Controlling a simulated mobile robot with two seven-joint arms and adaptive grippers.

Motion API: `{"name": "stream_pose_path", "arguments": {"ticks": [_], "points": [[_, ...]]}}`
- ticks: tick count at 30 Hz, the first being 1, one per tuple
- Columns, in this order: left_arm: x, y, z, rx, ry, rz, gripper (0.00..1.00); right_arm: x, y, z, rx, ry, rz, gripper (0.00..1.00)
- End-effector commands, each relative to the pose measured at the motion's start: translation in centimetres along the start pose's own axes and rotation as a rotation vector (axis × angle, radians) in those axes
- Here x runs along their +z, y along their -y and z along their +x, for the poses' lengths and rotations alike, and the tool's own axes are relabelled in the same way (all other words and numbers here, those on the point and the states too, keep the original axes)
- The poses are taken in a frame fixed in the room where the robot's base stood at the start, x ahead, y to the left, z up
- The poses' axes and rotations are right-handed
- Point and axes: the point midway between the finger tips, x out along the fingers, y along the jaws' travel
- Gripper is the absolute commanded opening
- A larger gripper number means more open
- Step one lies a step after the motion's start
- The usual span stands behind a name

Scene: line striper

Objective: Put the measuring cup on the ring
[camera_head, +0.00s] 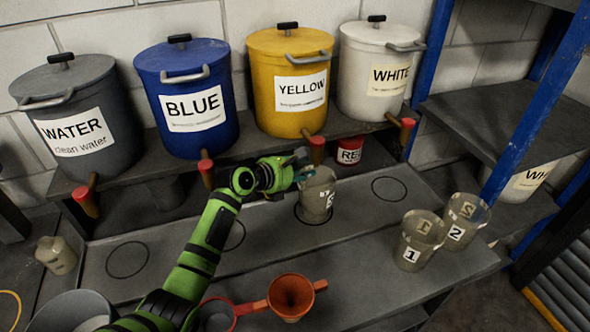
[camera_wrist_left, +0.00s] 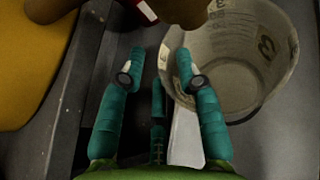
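A translucent grey measuring cup (camera_head: 318,196) marked 3 stands upright on the bench under the yellow drum's tap. The dark ring (camera_head: 301,217) shows around its base. In the left wrist view the cup (camera_wrist_left: 250,60) is at the right, its open mouth towards the camera. My left gripper (camera_head: 302,167) is at the cup's upper left edge. Its teal fingers (camera_wrist_left: 157,75) are apart, with the right one overlapping the cup's rim; I cannot tell whether it is inside or outside the wall. Cups marked 1 (camera_head: 419,241) and 2 (camera_head: 466,221) stand at the right. My right gripper is not in view.
Empty rings lie under the water (camera_head: 127,259) and white (camera_head: 389,189) drums; another (camera_head: 236,236) is partly behind my arm. Wooden taps (camera_head: 317,149) overhang the bench. A red can (camera_head: 349,153) stands behind the cup. An orange funnel (camera_head: 291,296) is in front. A blue-post shelf (camera_head: 535,100) bounds the right.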

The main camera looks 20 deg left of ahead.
Motion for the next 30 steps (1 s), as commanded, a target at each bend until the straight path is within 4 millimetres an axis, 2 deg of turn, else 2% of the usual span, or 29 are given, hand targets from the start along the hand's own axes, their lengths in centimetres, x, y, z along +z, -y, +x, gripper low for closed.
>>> {"name": "stream_pose_path", "arguments": {"ticks": [5,15,21,25,30], "points": [[0.2,-0.1,-1.5,0.001,0.003,0.002,0.34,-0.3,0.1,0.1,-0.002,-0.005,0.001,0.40],[0.1,-0.1,-8.0,0.003,0.003,0.003,0.34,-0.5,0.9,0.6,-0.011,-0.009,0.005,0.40],[0.1,-0.1,-10.9,0.001,0.003,0.002,0.34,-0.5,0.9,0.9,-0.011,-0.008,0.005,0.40],[0.2,-0.1,-11.9,0.001,0.002,0.001,0.34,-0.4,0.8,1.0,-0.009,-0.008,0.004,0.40],[0.2,-0.1,-12.1,0.000,0.001,0.001,0.34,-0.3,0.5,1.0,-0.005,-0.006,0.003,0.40]]}}
